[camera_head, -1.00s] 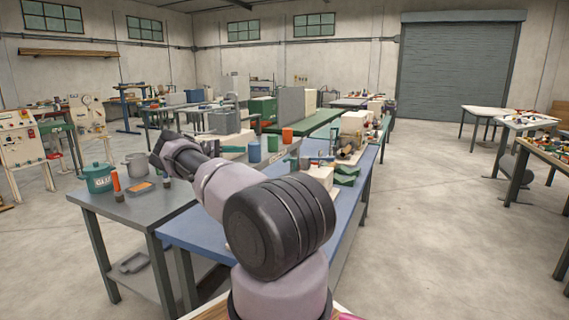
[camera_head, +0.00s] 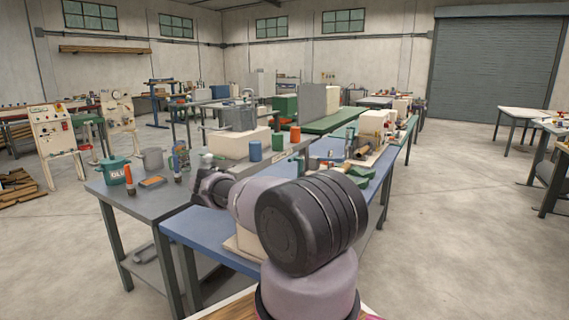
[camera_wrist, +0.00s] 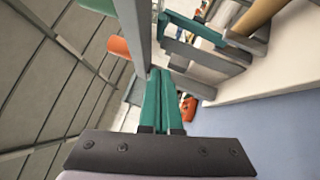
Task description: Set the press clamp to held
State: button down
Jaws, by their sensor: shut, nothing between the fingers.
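I cannot pick out the press clamp with certainty. In the wrist view, a teal and grey framed part (camera_wrist: 205,52) lies just ahead of my gripper, beside a tan roll (camera_wrist: 255,15); it may belong to the clamp. My gripper (camera_wrist: 160,75) has two teal fingers pressed together with nothing between them. I cannot tell whether their tips touch the grey upright (camera_wrist: 136,30) ahead. In the head view my gripper (camera_head: 203,190) is dark, over the blue bench's left edge, its fingers too small to read. A winder-like machine with a dark roll (camera_head: 362,148) stands farther along the bench.
The blue bench (camera_head: 205,232) runs away from me. A grey table (camera_head: 125,200) on its left holds a teal glue pot (camera_head: 114,171), a grey mug (camera_head: 152,158) and an orange-topped bottle (camera_head: 128,176). Orange (camera_head: 295,134) and blue (camera_head: 255,150) cups stand behind.

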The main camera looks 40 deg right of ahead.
jog(key=s+a+x, duration=0.1)
jog(key=s+x, duration=0.1)
jog(key=x, duration=1)
jog(key=shift+s+r, duration=0.25)
jog(key=shift+r, duration=0.1)
jog(key=shift+s+d+r+m+y, duration=0.2)
jog(key=shift+s+m+y, duration=0.1)
jog(key=shift+s, duration=0.1)
jog(key=shift+s+d+r+m+y, duration=0.1)
jog(key=shift+s+r+m+y, duration=0.1)
jog(key=shift+s+m, duration=0.15)
